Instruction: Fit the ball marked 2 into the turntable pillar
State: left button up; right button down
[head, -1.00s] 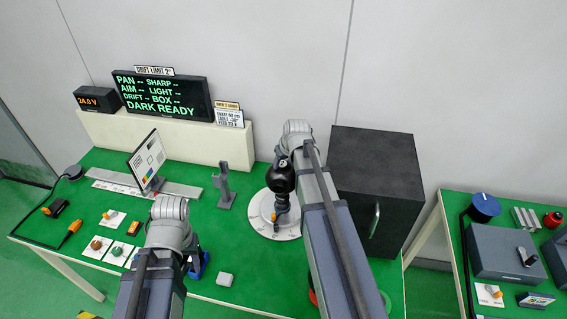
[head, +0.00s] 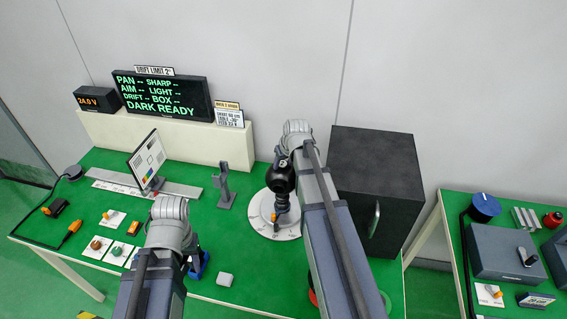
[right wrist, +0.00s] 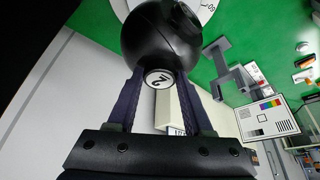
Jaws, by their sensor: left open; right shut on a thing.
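The black ball marked 2 (head: 280,178) is above the white round turntable (head: 260,212) in the head view. The turntable's edge (right wrist: 205,12) shows behind the ball. My left gripper (head: 188,262) is open over the table's front part, mostly hidden by its own arm.
A black cabinet (head: 375,175) stands close right of my right arm. A grey bracket (head: 226,188) stands left of the turntable, and a test chart (head: 147,160) farther left. A display reads DARK READY (head: 160,97).

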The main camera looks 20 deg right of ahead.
jog(key=shift+f+b, duration=1.05)
jog(key=shift+c, duration=1.1)
grip_release()
jog(key=p+v, duration=0.7)
jog(key=v, duration=0.1)
jog(key=shift+f, duration=0.1)
